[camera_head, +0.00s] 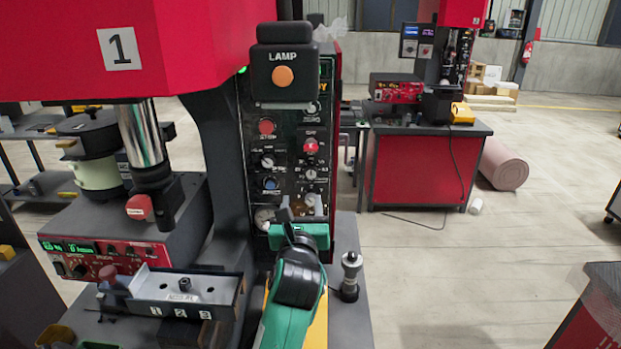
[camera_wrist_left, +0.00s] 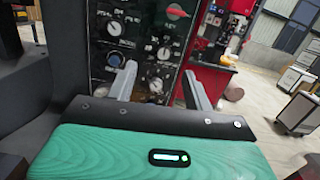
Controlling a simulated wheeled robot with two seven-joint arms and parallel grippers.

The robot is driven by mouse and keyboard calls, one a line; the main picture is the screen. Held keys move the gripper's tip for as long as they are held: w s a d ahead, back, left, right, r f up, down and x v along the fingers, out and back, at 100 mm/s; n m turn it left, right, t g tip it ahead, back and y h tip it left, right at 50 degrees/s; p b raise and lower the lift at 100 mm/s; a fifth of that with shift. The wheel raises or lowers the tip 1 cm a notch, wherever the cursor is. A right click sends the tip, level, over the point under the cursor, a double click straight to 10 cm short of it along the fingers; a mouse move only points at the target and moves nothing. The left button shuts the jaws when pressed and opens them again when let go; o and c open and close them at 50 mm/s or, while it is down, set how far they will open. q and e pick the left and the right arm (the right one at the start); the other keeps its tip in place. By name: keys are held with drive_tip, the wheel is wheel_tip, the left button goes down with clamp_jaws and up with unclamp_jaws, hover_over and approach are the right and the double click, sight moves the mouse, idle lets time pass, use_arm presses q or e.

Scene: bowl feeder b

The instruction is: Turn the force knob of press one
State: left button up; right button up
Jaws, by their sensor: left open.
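Press one (camera_head: 205,45) is red with a white "1" label. Its dark control panel (camera_head: 289,165) carries several knobs and dials, also seen in the left wrist view (camera_wrist_left: 137,48). The labels are too small to read, so I cannot tell which is the force knob. My left gripper (camera_head: 302,212) is in front of the panel's lower part. In the left wrist view its two fingers (camera_wrist_left: 160,72) are apart, with a dial (camera_wrist_left: 155,85) visible between them. My right gripper is not in view.
A lamp box (camera_head: 284,70) juts out above the panel. A grey numbered fixture (camera_head: 185,292) sits left of my arm, and a small black-and-silver post (camera_head: 350,275) stands to its right. Another red press station (camera_head: 425,165) stands behind.

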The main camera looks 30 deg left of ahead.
use_arm(q)
drive_tip(key=h, duration=0.1)
drive_tip(key=p, duration=0.4)
approach(311, 174)
drive_tip(key=shift+n+g, duration=0.3)
drive_tip(key=shift+n, duration=0.1)
drive_tip(key=x, duration=0.7)
drive_tip(key=shift+w+r, duration=0.15)
drive_tip(key=shift+r, duration=0.2)
drive_tip(key=shift+w+a+f+p, duration=0.1)
drive_tip(key=shift+w+a+p, duration=0.2)
drive_tip(key=shift+w, duration=0.1)
drive_tip(key=c, duration=1)
